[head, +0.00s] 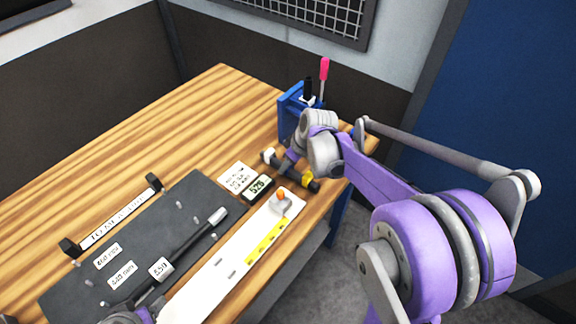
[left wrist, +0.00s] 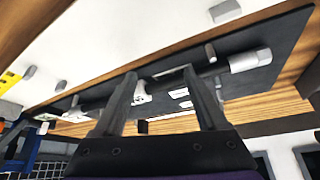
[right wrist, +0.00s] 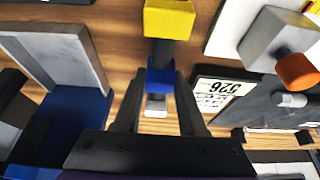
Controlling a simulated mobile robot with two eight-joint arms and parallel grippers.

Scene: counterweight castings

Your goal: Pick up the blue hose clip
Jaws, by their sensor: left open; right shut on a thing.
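The blue hose clip (right wrist: 160,76) shows in the right wrist view as a small blue block between the fingertips of my right gripper (right wrist: 158,80). The gripper is shut on it. A yellow block (right wrist: 169,18) on a dark stem lies just beyond it, and a pale grey block shows just below it. In the head view my right gripper (head: 287,165) is low over the far right end of the table, and its fingers largely hide the clip. My left gripper (left wrist: 162,80) is open, with its fingers pointing toward the dark board.
A dark board (head: 190,195) with pegs, labels and a grey-ended bar (head: 195,235) covers the near table. A white strip (head: 225,270) with a yellow scale lies along the right edge. A small display (head: 258,187) and a blue stand (head: 291,115) with a pink-handled tool (head: 324,70) flank my right gripper.

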